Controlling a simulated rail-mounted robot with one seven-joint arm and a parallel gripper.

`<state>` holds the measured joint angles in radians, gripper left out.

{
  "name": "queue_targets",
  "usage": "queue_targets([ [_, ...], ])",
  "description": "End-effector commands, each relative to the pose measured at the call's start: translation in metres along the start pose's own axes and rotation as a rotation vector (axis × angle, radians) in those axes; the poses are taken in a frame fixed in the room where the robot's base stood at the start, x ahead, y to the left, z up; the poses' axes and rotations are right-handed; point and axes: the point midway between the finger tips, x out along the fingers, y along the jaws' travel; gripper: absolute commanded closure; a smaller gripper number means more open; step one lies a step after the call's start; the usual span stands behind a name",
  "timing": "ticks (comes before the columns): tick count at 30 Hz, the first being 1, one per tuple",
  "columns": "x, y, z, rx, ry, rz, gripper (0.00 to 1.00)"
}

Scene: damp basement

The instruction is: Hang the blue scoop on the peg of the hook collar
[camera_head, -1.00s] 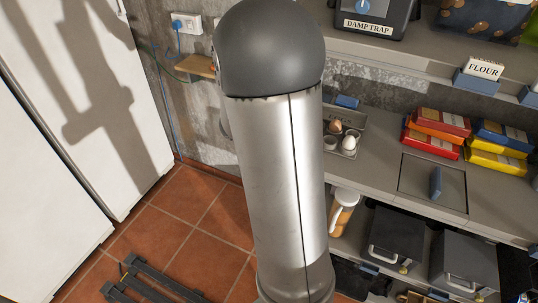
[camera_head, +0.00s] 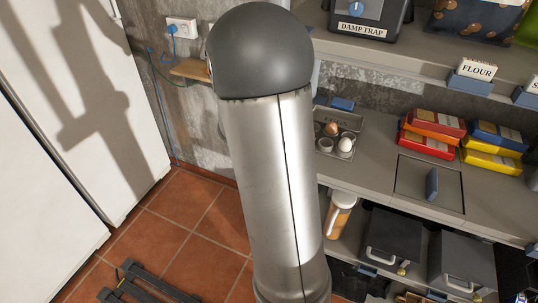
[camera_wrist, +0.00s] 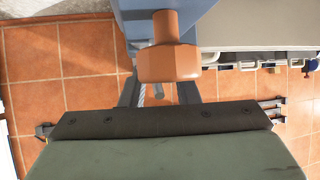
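I cannot pick out the blue scoop or the hook collar with certainty in either view. In the wrist view, a blue-grey body (camera_wrist: 127,22) fills the top middle, with an orange-brown block (camera_wrist: 168,62) in front of it. Below the block, a short grey rod (camera_wrist: 159,92) shows between two dark prongs. I cannot tell whether these prongs are fingers of my gripper. A green surface with a dark strip (camera_wrist: 160,122) covers the bottom of that view. In the head view, a large steel cylinder with a dark dome, which looks like my arm, hides the middle.
A damp trap (camera_head: 362,18) stands above. Dark bars (camera_head: 140,285) lie on the tiled floor (camera_head: 185,225), otherwise mostly clear at left.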

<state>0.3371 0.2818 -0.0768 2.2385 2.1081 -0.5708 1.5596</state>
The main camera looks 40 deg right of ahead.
Motion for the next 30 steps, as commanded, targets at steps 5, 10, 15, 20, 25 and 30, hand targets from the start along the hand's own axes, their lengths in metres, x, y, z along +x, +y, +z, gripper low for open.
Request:
queue_targets([
  [5, 0.0, 0.0, 0.0, 0.0, 0.0, 0.0, 0.53],
  [10, 0.0, 0.0, 0.0, 0.0, 0.0, 0.0, 0.53],
  [15, -0.013, 0.001, 0.001, 0.002, -0.003, 0.003, 0.53],
  [20, -0.045, 0.001, 0.002, 0.002, -0.005, 0.005, 0.53],
  [25, -0.088, 0.001, 0.002, 0.002, -0.005, 0.006, 0.53],
  [30, -0.128, 0.001, 0.001, 0.001, -0.004, 0.005, 0.53],
])
